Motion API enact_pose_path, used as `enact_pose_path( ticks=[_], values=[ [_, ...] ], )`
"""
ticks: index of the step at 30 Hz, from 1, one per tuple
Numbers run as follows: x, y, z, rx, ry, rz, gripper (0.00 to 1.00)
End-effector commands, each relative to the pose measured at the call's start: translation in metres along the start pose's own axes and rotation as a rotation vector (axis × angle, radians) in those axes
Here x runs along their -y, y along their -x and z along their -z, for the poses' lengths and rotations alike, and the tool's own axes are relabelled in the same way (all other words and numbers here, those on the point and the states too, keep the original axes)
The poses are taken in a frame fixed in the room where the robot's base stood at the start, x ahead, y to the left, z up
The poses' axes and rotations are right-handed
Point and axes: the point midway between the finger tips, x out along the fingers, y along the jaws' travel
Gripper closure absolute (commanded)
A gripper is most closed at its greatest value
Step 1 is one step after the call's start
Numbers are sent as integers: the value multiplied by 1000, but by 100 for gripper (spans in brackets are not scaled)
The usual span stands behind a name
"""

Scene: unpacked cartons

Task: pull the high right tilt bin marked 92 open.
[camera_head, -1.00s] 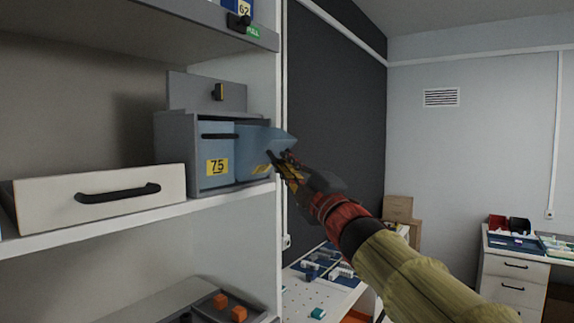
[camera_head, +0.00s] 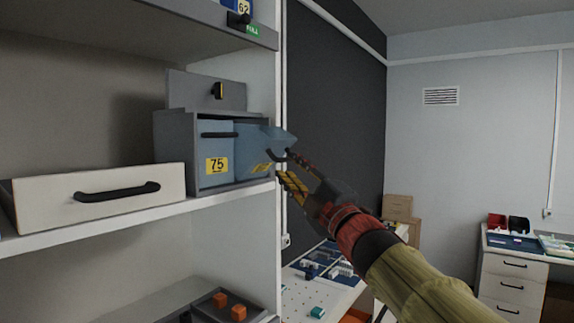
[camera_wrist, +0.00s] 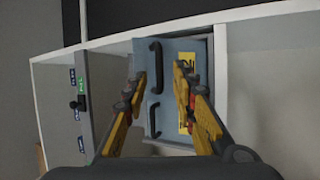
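The right tilt bin (camera_head: 255,142) is blue-grey and leans out of its grey housing at the top, beside the upright bin marked 75 (camera_head: 216,148). Its yellow label (camera_head: 262,167) is too slanted to read. Its dark handle (camera_head: 277,156) is free of my fingers. My gripper (camera_head: 289,167) is open and empty, just in front of and to the right of this handle. In the wrist view, which is turned sideways, my open fingers (camera_wrist: 159,78) stand apart either side of the right bin's handle (camera_wrist: 155,63) in the picture; the handle of bin 75 (camera_wrist: 153,120) is below.
A white drawer box (camera_head: 100,197) with a black handle stands left on the same shelf. An upper shelf (camera_head: 200,22) carries a unit marked 62 with a green tag. A white upright panel (camera_head: 265,235) borders the shelf. Open space lies right of my gripper.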

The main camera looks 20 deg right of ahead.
Motion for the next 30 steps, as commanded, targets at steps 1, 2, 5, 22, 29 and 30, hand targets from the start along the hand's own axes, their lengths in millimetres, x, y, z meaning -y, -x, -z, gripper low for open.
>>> enact_pose_path(
  ticks=[1,2,5,22,29,30],
  values=[
    [-2,12,0,2,2,-2,73],
    [-1,18,0,2,1,-1,73],
    [-1,39,-1,3,2,-1,73],
    [1,87,0,0,0,2,73],
    [1,86,0,0,0,1,73],
    [1,86,0,0,0,1,73]
  ],
)
